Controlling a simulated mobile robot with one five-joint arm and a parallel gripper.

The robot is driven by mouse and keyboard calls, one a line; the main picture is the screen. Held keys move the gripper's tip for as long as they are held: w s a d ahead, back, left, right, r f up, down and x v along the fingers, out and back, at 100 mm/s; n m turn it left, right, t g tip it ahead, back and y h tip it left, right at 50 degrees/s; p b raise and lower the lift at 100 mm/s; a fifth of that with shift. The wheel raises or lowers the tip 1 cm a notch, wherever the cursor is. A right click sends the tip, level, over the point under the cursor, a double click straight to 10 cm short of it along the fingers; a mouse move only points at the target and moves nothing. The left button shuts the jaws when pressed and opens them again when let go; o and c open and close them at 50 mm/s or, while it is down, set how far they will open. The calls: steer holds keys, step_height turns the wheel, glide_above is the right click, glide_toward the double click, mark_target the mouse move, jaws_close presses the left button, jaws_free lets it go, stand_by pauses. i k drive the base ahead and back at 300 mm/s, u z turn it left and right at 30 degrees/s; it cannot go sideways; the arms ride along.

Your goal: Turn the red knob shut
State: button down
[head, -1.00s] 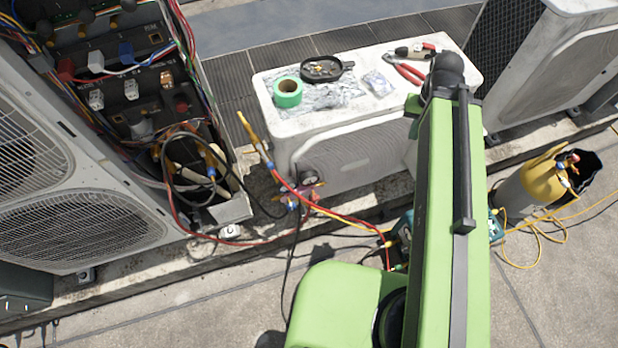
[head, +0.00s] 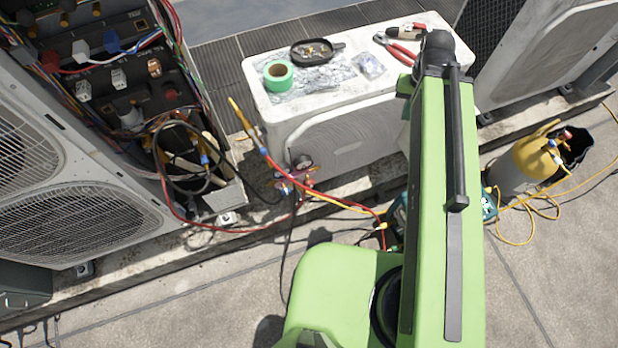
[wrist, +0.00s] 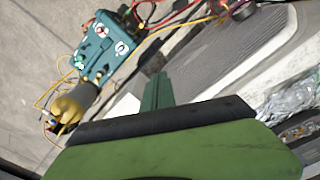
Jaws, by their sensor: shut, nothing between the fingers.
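A gauge manifold (head: 298,172) with a dark round gauge stands in front of the white condenser, among red, yellow and blue hoses. A small red part (head: 312,183) shows at its right side; it is too small to tell whether it is the red knob or how far it is turned. The manifold is partly cut off at the top edge of the wrist view (wrist: 240,8). My gripper (wrist: 158,78) is shut and empty in the wrist view, pointing up the picture, apart from the manifold. In the head view my arm hides it.
The white condenser (head: 350,140) bears green tape (head: 278,75), a black tray (head: 318,51) and red pliers (head: 400,53). An open electrical panel (head: 120,75) with wires stands left. A teal machine (wrist: 105,47) and a yellow-topped cylinder (head: 530,165) stand right. Bare concrete lies in front.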

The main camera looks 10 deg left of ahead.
mark_target(310, 183)
steer(key=z, duration=0.1)
steer(key=k, duration=0.55)
steer(key=u, duration=3.35)
steer(key=k, duration=1.15)
steer(key=i, duration=0.7)
steer(key=u, duration=0.1)
